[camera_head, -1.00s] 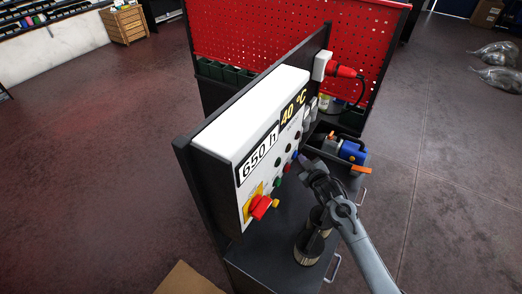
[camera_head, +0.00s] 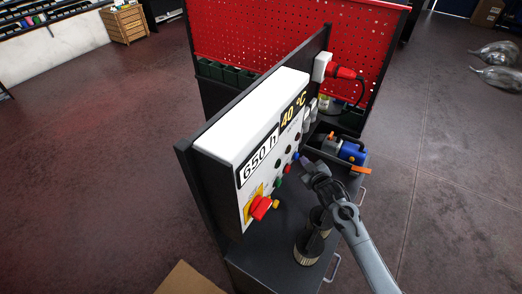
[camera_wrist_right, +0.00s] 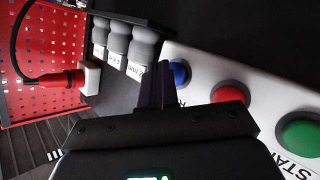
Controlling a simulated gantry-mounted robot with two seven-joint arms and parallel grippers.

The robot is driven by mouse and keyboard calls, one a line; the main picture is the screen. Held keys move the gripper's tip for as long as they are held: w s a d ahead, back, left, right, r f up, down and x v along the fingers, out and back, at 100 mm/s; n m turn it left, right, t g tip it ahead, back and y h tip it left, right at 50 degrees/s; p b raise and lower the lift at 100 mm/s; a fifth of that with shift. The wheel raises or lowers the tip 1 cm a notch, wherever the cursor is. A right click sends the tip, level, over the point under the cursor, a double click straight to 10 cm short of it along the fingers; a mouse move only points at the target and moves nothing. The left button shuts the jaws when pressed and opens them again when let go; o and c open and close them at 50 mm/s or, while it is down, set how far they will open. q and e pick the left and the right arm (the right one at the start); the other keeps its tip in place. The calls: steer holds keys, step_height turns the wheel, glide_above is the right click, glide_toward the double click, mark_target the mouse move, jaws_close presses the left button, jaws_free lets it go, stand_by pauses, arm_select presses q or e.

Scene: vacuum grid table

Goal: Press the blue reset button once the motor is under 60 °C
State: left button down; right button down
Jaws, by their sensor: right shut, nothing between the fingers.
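The white control box (camera_head: 252,125) stands on a dark cabinet and its temperature display (camera_head: 293,110) reads 40 °C. The blue button (camera_head: 295,156) is on its front panel, above the red and green ones. It also shows in the right wrist view (camera_wrist_right: 181,74). My right gripper (camera_head: 304,160) is shut and empty, its tips close to the blue button. In the right wrist view the fingertips (camera_wrist_right: 155,72) overlap the left edge of the blue button's surround. I cannot tell whether they touch it. My left gripper is not in view.
A red button (camera_wrist_right: 230,95) and a green button (camera_wrist_right: 301,136) sit beside the blue one. A red rotary switch (camera_head: 261,207) is lower on the panel. A blue motor (camera_head: 350,152) lies behind my gripper. A red plug (camera_head: 343,71) is on the back panel.

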steer(key=s+d+p, duration=0.1)
steer(key=d, duration=0.1)
steer(key=s+d+p, duration=0.2)
steer(key=shift+s+d, duration=0.1)
steer(key=shift+d, duration=0.25)
stand_by(0.3)
stand_by(0.4)
